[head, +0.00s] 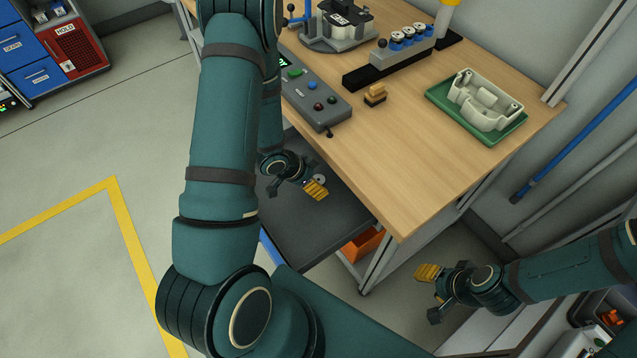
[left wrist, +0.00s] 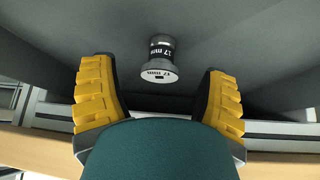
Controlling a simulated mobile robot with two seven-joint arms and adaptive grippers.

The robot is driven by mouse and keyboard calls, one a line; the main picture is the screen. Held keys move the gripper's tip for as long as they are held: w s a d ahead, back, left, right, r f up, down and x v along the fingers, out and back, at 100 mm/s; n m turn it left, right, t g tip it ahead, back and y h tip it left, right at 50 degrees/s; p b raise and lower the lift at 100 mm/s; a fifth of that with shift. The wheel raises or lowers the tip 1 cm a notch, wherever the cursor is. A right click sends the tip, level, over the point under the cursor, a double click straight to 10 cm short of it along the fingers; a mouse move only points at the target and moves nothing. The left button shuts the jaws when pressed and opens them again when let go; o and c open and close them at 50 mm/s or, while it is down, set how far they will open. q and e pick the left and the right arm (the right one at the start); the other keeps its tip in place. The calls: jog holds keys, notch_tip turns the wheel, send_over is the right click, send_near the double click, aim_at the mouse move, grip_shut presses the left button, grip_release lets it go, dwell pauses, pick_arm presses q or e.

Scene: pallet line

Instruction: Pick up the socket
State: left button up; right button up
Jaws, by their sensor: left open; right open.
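The socket (left wrist: 160,58) is a short dark and silver cylinder marked "17 mm". In the left wrist view it is on a dark grey surface, ahead of and between my finger pads, touching neither. In the head view a small pale round bit beside the left fingers appears to be the socket (head: 321,178), mostly hidden. My left gripper (head: 296,189) is open and empty over the dark lower tray (head: 300,236); its yellow pads (left wrist: 160,100) stand wide apart in the left wrist view. My right gripper (head: 431,293) is open and empty, off the bench's near right corner.
The wooden bench top (head: 400,165) overhangs beside the left gripper. It bears a grey control box (head: 316,103), a small brass-coloured part (head: 375,95), a block with several sockets (head: 402,50) and a green tray (head: 440,98) with a pale casing. An orange bin (head: 362,245) sits below.

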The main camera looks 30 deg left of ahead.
pick_arm(q)
jog(key=shift+x, duration=1.2)
grip_shut()
jog(key=shift+r, duration=0.1)
jog(key=shift+r, duration=0.5)
jog(key=s+a, duration=0.1)
jog(key=s+a+r+p, duration=0.1)
jog(key=s, duration=0.1)
jog(key=shift+s+a+r, duration=0.15)
jog(key=shift+s+a, duration=0.05)
notch_tip(320, 180, up, 13)
jog(key=p, duration=0.4)
jog(key=shift+p, duration=0.4)
